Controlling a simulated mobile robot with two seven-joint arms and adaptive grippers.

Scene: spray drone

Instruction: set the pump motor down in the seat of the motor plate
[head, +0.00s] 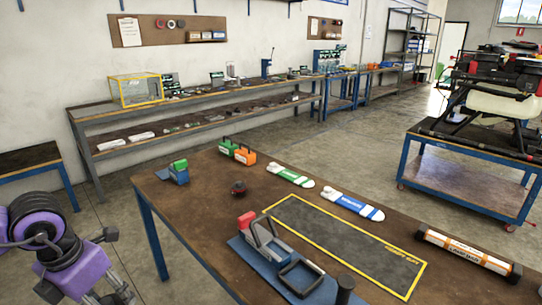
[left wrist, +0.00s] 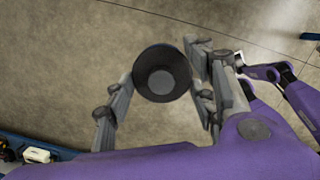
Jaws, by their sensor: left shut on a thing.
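My left gripper (left wrist: 160,95) is shut on a dark round part, which looks like the pump motor (left wrist: 162,74); its end face with a grey centre faces the wrist camera. Bare floor shows behind it. In the head view my left gripper (head: 113,292) is at the lower left, off the table's left side and partly cut off; the motor is not clear there. A blue plate (head: 252,268), probably the motor plate, lies on the near table with a red-tipped clamp, a dark loop and a dark upright cylinder. I cannot make out its seat. My right gripper is not in view.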

